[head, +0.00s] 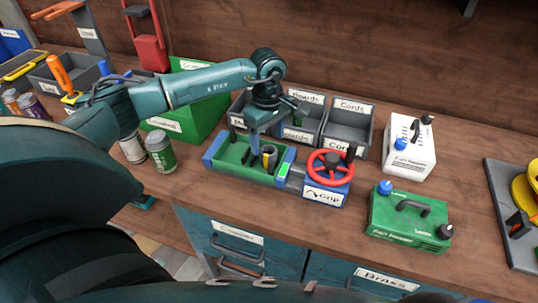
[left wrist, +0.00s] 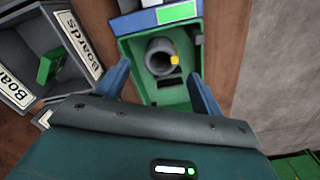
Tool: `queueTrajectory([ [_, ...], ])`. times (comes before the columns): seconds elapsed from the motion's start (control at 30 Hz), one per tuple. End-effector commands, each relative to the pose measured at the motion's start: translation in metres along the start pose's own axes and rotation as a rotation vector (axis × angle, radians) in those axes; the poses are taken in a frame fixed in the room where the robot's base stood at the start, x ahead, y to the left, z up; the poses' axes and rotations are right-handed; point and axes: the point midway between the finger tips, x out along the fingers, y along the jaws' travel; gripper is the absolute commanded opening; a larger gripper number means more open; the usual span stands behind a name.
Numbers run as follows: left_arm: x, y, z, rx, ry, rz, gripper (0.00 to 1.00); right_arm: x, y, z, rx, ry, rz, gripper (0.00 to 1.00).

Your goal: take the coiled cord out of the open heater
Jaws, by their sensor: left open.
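The open heater is a green, tray-like housing (head: 228,160) clamped in a blue fixture with a red handwheel (head: 331,163). Inside it is a grey rolled piece with a yellow end, which looks like the coiled cord (head: 269,154); in the left wrist view the cord (left wrist: 157,58) sits inside the green housing (left wrist: 133,48). My left gripper (head: 266,139) reaches down over the housing. In the left wrist view its open fingers (left wrist: 162,88) stand on either side of the housing's near part, with the cord just beyond the tips. I see no contact with the cord. My right gripper is not in view.
Grey bins labelled Boards and Cords (head: 349,122) stand behind the fixture. A green board (left wrist: 47,68) lies in a Boards bin. A closed white heater (head: 402,160) and a closed green heater (head: 385,217) stand at right. Cans (head: 161,155) and a green box (head: 205,122) are left.

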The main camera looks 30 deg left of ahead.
Motion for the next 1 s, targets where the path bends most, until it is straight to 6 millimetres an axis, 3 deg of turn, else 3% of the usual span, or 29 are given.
queueTrajectory([
  [0.37,0.047,-0.001,0.004,-0.001,0.000,-0.003,0.67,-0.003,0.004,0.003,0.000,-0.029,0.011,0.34],
  [0.67,0.052,-0.001,0.004,0.000,0.000,0.000,0.67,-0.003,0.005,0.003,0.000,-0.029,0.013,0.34],
  [1.0,0.052,-0.001,0.004,0.000,-0.001,0.000,0.39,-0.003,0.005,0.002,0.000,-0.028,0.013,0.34],
])
